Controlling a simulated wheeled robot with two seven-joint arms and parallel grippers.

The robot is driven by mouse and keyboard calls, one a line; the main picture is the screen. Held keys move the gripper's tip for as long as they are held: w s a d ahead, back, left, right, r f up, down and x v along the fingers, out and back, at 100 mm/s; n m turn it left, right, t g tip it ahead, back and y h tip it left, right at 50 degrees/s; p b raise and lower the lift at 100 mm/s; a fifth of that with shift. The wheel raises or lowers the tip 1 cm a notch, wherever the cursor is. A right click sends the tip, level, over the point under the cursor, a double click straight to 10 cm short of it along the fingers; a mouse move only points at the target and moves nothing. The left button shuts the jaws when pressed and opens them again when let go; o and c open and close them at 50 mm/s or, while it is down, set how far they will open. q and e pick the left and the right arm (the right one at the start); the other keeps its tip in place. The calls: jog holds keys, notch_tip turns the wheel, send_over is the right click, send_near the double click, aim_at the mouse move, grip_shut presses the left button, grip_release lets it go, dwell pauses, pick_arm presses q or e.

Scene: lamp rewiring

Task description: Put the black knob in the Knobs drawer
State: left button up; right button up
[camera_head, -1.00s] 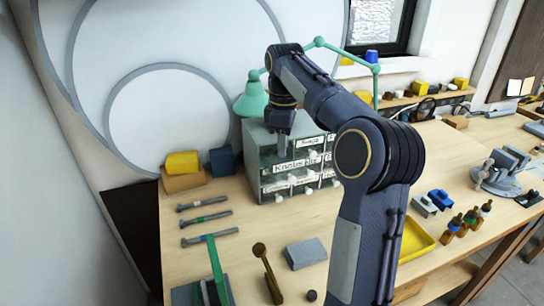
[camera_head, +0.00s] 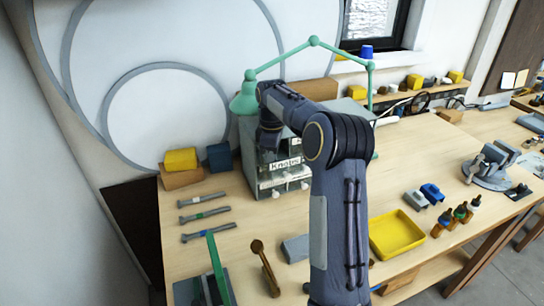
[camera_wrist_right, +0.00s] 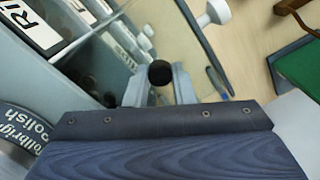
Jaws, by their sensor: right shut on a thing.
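My right gripper (camera_wrist_right: 163,88) is shut on the black knob (camera_wrist_right: 160,73), a small dark round piece between the pale fingertips in the right wrist view. In the head view the arm reaches over the bench and the hand points down at the left front of the small grey drawer cabinet (camera_head: 250,165). The fingertips and knob are hidden there. The Knobs drawer label (camera_head: 285,163) shows on the cabinet's front, partly covered by my arm. In the wrist view, a grey compartment with small dark pieces (camera_wrist_right: 88,82) lies left of the knob. My left gripper is not in view.
A green lamp (camera_head: 314,41) arches over the cabinet. White drawer pulls stick out from its front; one pull (camera_wrist_right: 218,11) is near the knob in the wrist view. Wrenches (camera_head: 205,215), a grey block (camera_head: 296,248) and a yellow tray (camera_head: 398,234) lie on the bench.

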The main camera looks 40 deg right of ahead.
jog(key=shift+f, duration=0.2)
jog(key=o, duration=0.7)
jog(key=shift+c, duration=0.2)
jog(key=shift+r, duration=0.15)
